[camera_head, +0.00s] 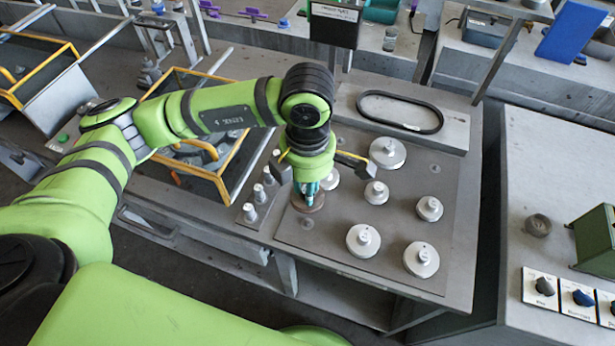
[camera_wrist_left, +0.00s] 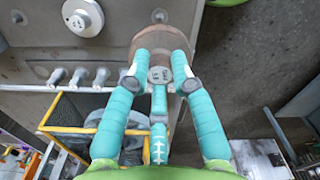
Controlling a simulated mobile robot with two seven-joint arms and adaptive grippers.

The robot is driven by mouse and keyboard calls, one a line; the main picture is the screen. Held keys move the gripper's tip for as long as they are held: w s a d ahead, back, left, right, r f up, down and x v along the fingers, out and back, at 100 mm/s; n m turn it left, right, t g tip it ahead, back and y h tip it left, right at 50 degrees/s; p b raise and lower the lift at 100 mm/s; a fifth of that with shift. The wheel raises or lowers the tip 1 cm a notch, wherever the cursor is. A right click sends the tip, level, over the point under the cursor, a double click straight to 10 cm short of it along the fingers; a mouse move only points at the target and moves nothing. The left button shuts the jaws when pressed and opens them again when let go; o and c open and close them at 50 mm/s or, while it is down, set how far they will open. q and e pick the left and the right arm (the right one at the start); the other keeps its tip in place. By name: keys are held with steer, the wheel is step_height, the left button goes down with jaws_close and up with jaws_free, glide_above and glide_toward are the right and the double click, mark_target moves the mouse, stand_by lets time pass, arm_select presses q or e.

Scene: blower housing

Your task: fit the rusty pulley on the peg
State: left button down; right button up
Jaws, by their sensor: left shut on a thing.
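The rusty pulley (camera_head: 309,204) is a brown disc low over the grey plate (camera_head: 335,240), near its left edge. My left gripper (camera_head: 306,190) comes down on it from above and is shut on its hub. In the left wrist view the brown disc (camera_wrist_left: 140,38) lies beyond the teal fingers (camera_wrist_left: 160,76), which close around the grey hub. The underside of the pulley is hidden, so I cannot tell whether it sits on a peg. A small grey round feature (camera_head: 313,223) shows on the plate just in front of it. My right gripper is not in view.
Several silver pulleys, such as one at the front (camera_head: 363,240), stand on the plate to the right. A row of small grey pegs (camera_head: 250,212) stands at the left. A yellow-edged bin (camera_head: 222,187) lies further left. A black belt (camera_head: 400,111) lies behind.

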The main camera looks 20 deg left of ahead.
arm_select(q)
step_height(320, 180, down, 8)
steer(key=b, duration=0.4)
steer(key=shift+f, duration=0.15)
steer(key=shift+f+b, duration=0.4)
steer(key=shift+b, duration=0.25)
steer(key=shift+b, duration=0.45)
steer(key=shift+f, duration=0.15)
steer(key=shift+b, duration=0.45)
steer(key=shift+f, duration=0.1)
stand_by(0.4)
steer(key=shift+f+b, duration=0.35)
steer(key=shift+b, duration=0.3)
